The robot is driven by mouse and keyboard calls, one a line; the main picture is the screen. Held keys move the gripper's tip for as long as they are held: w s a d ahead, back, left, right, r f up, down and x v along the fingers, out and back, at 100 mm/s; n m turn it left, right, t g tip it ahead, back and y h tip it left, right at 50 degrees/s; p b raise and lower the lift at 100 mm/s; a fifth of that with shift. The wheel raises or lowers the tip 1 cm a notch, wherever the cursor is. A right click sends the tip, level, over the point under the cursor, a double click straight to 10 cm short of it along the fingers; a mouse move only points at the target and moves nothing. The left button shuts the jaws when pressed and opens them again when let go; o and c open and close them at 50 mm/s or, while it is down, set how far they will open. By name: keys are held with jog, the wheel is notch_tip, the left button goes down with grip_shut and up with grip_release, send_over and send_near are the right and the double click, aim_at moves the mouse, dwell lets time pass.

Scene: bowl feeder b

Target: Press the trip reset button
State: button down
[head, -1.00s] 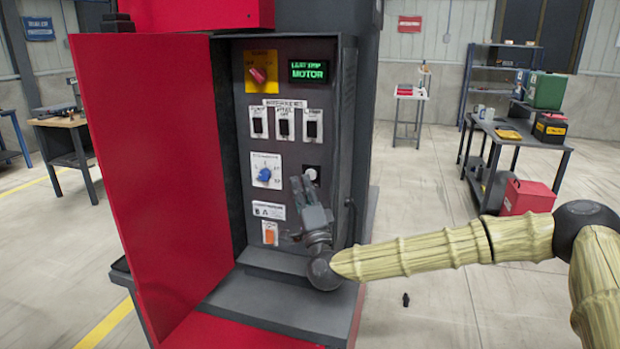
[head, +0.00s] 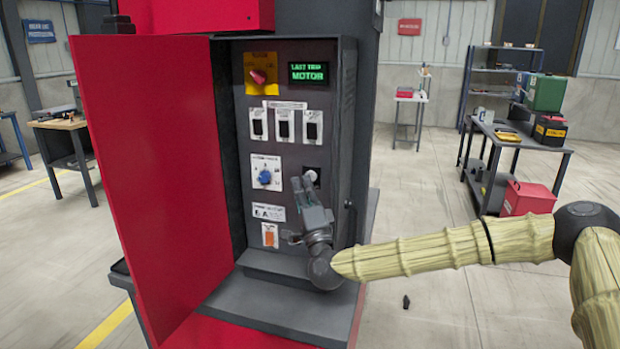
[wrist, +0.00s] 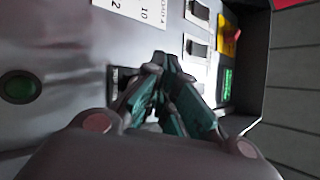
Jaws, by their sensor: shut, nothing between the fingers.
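The open red cabinet holds a grey control panel (head: 285,185). A pale round button (head: 311,176) on a dark plate sits at its right side, below the rightmost rocker switch; I cannot read a label naming it trip reset. My gripper (head: 299,183) is shut and empty, with its fingertips just below and left of that button. I cannot tell if they touch anything. In the wrist view, the shut fingertips (wrist: 163,60) cover part of a dark plate (wrist: 116,80), and the button is mostly hidden. A green round button (wrist: 18,86) shows at the left there.
The panel has a red rotary switch (head: 258,76), a display (head: 309,74) reading "LAST TRIP MOTOR", several rocker switches (head: 284,125), a blue knob (head: 265,177) and an orange switch (head: 269,235). The open red door (head: 155,180) stands left. The cabinet's right wall is close to my gripper.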

jog(key=shift+w+d+b, duration=0.2)
jog(key=shift+w+b, duration=0.4)
jog(key=shift+b, duration=0.05)
dwell(1.3)
jog(key=shift+w+d+r, duration=0.2)
jog(key=shift+w+d, duration=0.05)
jog(key=shift+w, duration=0.15)
dwell(0.8)
jog(key=shift+b, duration=0.35)
jog(key=shift+s+f, duration=0.3)
jog(key=shift+s, duration=0.45)
jog(key=shift+s+a, duration=0.1)
jog(key=shift+s+a+b, duration=0.25)
jog(key=shift+s+a, duration=0.05)
jog(key=shift+s, duration=0.5)
jog(key=shift+s+a+b, duration=0.2)
jog(key=shift+s+a, duration=0.1)
jog(key=shift+s, duration=0.5)
jog(key=shift+s+a+b, duration=0.25)
jog(key=shift+s+a, duration=0.05)
jog(key=shift+s, duration=0.5)
